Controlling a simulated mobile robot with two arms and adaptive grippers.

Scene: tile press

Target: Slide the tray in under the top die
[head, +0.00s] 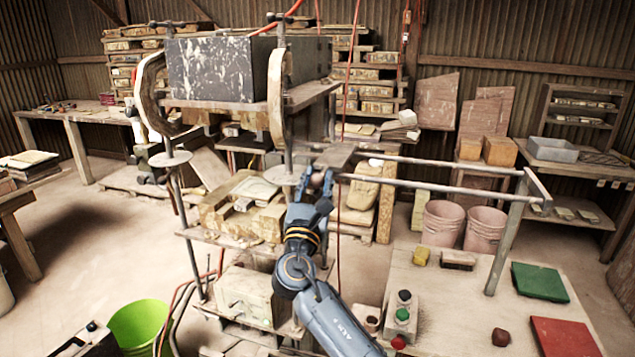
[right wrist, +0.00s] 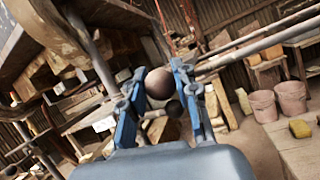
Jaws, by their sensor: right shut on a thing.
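The press holds a dark, scuffed block (head: 210,70), apparently the top die, high in its frame at the upper left. Two rails (head: 440,188) run out to the right from the press. A flat grey-brown piece, apparently the tray (head: 335,156), lies at their left end beside the press post, seen nearly edge-on. My right gripper (head: 318,178) is at its near side. In the right wrist view the gripper's blue fingers (right wrist: 158,88) are shut around a brown round knob (right wrist: 158,82). How the knob joins the tray is hidden.
A pale mould (head: 255,188) sits on the press's lower platform. A bench (head: 445,300) at right carries a button box (head: 402,315), a green slab (head: 540,282) and a red slab (head: 565,338). Pink buckets (head: 442,222) stand behind the rails. A green bucket (head: 138,325) stands lower left.

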